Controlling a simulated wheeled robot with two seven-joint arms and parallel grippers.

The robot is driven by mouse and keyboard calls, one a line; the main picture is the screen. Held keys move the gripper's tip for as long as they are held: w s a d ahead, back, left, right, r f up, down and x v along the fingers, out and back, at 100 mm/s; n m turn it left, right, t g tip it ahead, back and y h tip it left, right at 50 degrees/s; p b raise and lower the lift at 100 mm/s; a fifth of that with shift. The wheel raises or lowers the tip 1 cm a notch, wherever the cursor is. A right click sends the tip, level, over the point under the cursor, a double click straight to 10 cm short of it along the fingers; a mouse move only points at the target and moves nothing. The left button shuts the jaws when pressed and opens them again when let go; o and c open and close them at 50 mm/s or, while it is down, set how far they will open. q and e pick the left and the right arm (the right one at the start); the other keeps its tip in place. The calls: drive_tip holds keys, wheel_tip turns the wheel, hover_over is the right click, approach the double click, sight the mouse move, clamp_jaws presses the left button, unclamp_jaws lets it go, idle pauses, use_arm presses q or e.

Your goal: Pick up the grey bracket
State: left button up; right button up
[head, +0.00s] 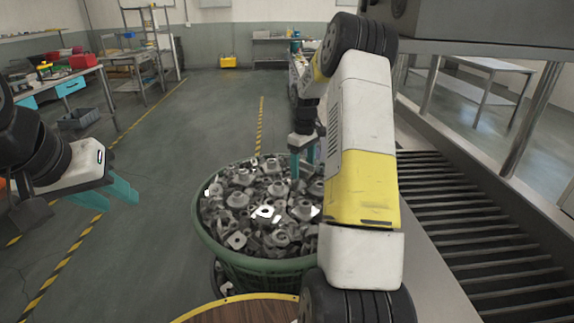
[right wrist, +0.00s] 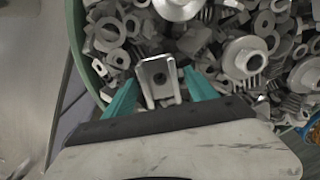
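A grey bracket (right wrist: 158,76), a small bright plate with a round hole and a slotted near end, lies between the two teal fingers of my right gripper (right wrist: 161,84) in the right wrist view. The fingers stand apart on either side of it, very close to its edges; whether they press on it is unclear. In the head view my right gripper (head: 303,168) points down at the parts in the green basket (head: 265,268); I cannot make out the bracket there. My left gripper (head: 125,188) is open and empty over the floor at the left.
The basket is heaped with loose grey metal parts (head: 255,212) that crowd around the right fingers. A round wooden top (head: 245,308) stands in front. A roller conveyor (head: 475,220) runs along the right. A workbench (head: 60,80) stands back left; open floor lies between.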

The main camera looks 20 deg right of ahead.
clamp_jaws()
